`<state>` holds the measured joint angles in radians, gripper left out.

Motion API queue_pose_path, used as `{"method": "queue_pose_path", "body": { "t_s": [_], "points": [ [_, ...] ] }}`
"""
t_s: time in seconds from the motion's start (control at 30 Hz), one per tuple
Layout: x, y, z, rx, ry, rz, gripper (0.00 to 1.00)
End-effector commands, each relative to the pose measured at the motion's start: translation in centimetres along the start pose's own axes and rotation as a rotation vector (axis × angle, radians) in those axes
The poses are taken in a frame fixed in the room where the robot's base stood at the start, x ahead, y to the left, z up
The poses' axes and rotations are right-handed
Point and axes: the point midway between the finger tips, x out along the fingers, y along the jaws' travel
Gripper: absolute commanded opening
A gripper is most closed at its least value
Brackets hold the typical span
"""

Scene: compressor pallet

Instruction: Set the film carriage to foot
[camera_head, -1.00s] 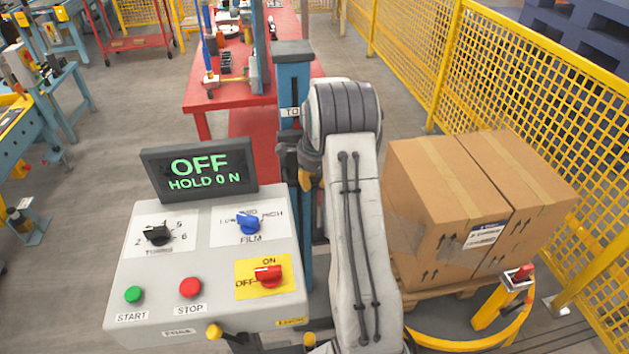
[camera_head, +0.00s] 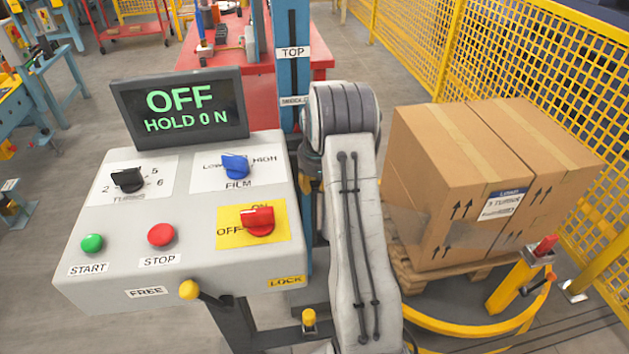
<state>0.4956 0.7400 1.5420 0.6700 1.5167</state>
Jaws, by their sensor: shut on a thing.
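The blue mast (camera_head: 285,72) stands behind the control panel, with a TOP label (camera_head: 293,53) and a second, partly covered label lower down. My arm rises in front of the mast's right side. My gripper (camera_head: 309,162) is mostly hidden behind my wrist; only dark parts and a small yellow-brown piece show at the wrist's left edge, close to the mast. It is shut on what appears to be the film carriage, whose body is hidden. The foot of the mast is hidden. The yellow-knobbed lever (camera_head: 191,290) sits near the FREE label, away from LOCK.
The control panel (camera_head: 120,220) carries knobs, buttons and a display (camera_head: 180,107) reading OFF, HOLD 0 N. Taped cartons (camera_head: 440,190) stand on a pallet at the right, above a yellow ring (camera_head: 470,328). A yellow fence (camera_head: 520,70) runs behind. A red bench (camera_head: 240,75) is beyond the mast.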

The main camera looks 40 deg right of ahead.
Motion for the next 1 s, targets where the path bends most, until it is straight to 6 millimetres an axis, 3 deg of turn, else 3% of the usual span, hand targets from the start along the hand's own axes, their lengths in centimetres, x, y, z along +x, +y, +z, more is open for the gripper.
{"method": "queue_pose_path", "body": {
  "t_s": [0.03,0.3,0.8,0.83,1.0],
  "points": [
    [2.7,0.8,0.0,0.000,-0.001,0.011,0.00],
    [7.3,1.6,0.1,0.000,0.000,0.009,0.00],
    [8.3,1.9,0.1,0.000,-0.001,0.013,0.00],
    [8.3,1.9,0.1,0.000,-0.001,0.013,0.32],
    [8.1,1.8,0.1,0.000,0.000,0.009,0.48]
  ]
}}
